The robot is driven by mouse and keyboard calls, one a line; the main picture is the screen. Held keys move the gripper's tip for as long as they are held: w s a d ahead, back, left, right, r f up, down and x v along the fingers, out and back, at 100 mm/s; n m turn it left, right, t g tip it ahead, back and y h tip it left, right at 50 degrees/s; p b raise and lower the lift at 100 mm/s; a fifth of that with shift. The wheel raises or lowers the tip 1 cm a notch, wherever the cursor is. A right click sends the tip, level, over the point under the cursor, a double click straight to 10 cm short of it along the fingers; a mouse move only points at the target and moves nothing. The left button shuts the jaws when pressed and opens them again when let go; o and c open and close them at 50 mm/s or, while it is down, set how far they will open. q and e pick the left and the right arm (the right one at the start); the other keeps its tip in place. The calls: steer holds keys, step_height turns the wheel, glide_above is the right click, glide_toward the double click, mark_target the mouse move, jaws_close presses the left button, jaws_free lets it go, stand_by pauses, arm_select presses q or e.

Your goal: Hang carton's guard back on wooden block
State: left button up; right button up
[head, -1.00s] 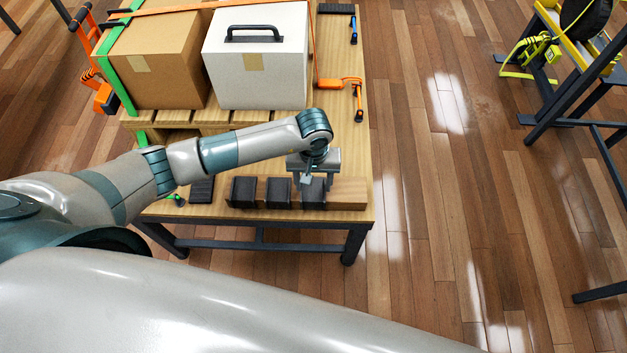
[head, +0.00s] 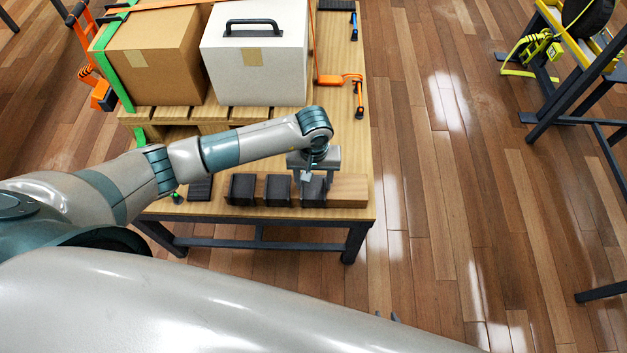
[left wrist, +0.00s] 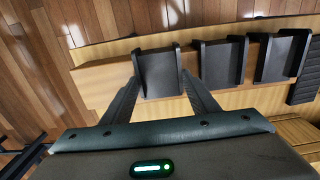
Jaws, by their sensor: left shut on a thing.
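The wooden block (head: 347,191) lies along the table's near edge, with black guards on it. The left guard (head: 241,188) and middle guard (head: 277,190) sit side by side. My left gripper (head: 314,178) is at the right guard (head: 312,193), shut on it. In the left wrist view the fingers (left wrist: 158,85) flank this guard (left wrist: 159,70), which sits at the block, in line with the others. Whether it bears fully on the block is hard to tell. The brown carton (head: 150,62) and white carton (head: 254,62) stand behind. Small dark tips, possibly my right gripper (head: 387,317), show at the bottom.
A green strap (head: 115,72) crosses the brown carton. An orange strap with its buckle (head: 330,80) lies right of the white carton. The cartons stand on a pallet (head: 222,117). A black ribbed pad (head: 200,188) lies left of the block.

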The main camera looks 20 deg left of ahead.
stand_by(0.3)
arm_select(q)
steer(key=o, duration=1.1)
steer(key=shift+r, duration=0.15)
steer(key=shift+r, duration=0.65)
step_height(320, 180, up, 16)
steer(key=b, duration=0.2)
steer(key=shift+b, duration=0.4)
arm_select(e)
steer(key=shift+w, duration=1.15)
arm_select(q)
steer(key=shift+d+f, duration=0.1)
